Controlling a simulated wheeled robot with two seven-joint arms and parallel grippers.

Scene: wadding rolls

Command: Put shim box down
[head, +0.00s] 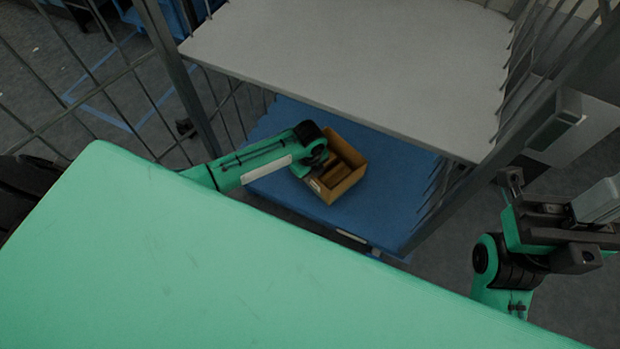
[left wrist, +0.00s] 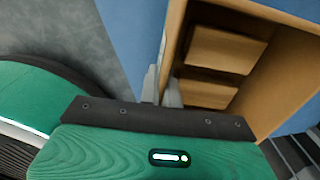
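The shim box (head: 349,186) is an open-topped brown cardboard box at the blue lower shelf. Brown blocks lie inside it. It also shows large in the left wrist view (left wrist: 290,72). My left gripper (left wrist: 161,92) has one finger inside and one outside the near wall of the box, close together and pinching that wall. In the head view my left wrist covers the box's left side. Whether the box's underside touches the shelf cannot be seen. My right gripper (head: 545,220) is at the right, empty, its fingers apart, away from the shelf.
The blue lower shelf (head: 393,178) has bare room around the box. A grey upper shelf (head: 370,60) hangs above and behind it. Wire mesh sides and grey posts (head: 182,80) frame the rack left and right.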

